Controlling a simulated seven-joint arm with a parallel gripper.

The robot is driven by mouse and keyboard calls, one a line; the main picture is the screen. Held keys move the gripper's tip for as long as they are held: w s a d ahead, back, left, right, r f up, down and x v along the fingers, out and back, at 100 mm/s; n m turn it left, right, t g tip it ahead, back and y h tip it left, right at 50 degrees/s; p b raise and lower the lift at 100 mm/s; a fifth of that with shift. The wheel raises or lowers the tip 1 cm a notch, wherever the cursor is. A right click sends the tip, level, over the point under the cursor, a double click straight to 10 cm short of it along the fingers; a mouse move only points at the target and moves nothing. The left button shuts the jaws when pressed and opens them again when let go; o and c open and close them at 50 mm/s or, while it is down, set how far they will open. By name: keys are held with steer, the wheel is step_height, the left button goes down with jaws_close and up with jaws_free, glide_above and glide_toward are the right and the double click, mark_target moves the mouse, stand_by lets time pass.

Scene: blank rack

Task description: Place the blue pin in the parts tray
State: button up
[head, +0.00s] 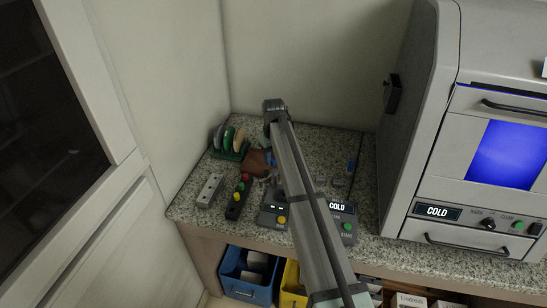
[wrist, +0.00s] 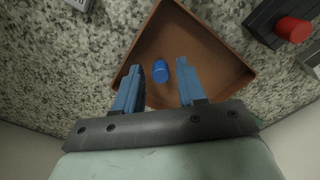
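The blue pin (wrist: 160,71) is inside the brown parts tray (wrist: 214,40) in the wrist view, seen against the tray floor. It lies between my gripper's two blue fingers, with a gap on each side. My gripper (wrist: 159,66) is open, its fingers reaching over the tray's near corner. In the head view, the parts tray (head: 254,163) is on the speckled counter, partly hidden by my arm. My gripper (head: 271,160) shows there only as a small blue patch at the tray's right side. The pin cannot be made out in that view.
A green rack of discs (head: 228,146) stands behind the tray. A small blue object (head: 351,165) lies right of my arm, near a large oven-like machine (head: 412,130).

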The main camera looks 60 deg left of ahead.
mark_target(273, 159)
steer(key=shift+o, duration=0.2)
step_height(273, 159, up, 12)
steer(key=shift+r, duration=0.15)
stand_by(0.5)
